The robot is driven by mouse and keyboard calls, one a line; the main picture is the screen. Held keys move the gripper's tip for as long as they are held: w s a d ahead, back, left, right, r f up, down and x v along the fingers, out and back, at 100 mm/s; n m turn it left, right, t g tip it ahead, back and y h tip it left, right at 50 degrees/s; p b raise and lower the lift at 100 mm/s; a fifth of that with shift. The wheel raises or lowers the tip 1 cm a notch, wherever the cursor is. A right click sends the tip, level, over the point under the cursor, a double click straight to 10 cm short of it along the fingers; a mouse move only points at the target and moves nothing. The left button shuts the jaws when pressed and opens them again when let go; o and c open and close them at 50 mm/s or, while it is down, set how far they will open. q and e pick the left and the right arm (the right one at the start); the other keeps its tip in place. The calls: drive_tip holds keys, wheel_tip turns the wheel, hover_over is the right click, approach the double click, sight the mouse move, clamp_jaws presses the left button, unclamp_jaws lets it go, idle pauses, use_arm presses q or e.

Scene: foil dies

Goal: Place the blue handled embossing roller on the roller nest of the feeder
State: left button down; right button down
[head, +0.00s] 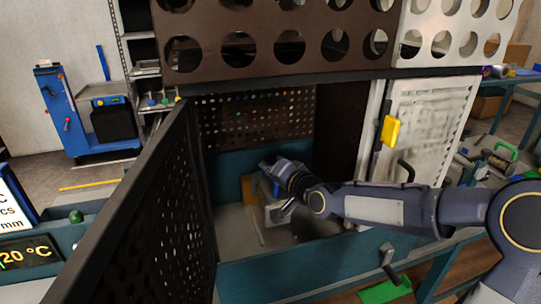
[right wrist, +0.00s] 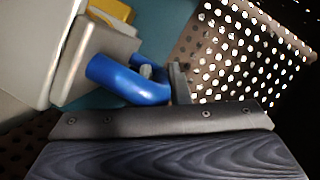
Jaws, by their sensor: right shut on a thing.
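My right gripper (head: 268,168) reaches into the open cabinet and is shut on the blue handle of the embossing roller. In the right wrist view the handle (right wrist: 130,82) is a bent, bright blue bar, with a dark gripper finger (right wrist: 178,84) beside it. A pale grey metal block (right wrist: 95,62) adjoins the handle's left end. I cannot tell whether it is part of the roller or of the feeder. The roller's body and the nest are not clearly shown. In the head view, grey metal parts (head: 278,213) lie below my gripper. My left gripper is not in view.
A perforated dark door (head: 150,210) stands open at the left of the cabinet. A perforated back panel (head: 255,120) closes it behind, and a teal front wall (head: 300,268) bounds it. A white panel (head: 425,125) with a yellow tag stands at right. A yellow part (head: 248,190) sits inside.

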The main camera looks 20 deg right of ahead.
sight(271, 185)
drive_tip(key=shift+f, duration=2.35)
drive_tip(key=shift+f, duration=0.15)
drive_tip(key=c, duration=1.4)
unclamp_jaws()
drive_tip(key=shift+f, duration=0.1)
drive_tip(key=shift+o, duration=0.2)
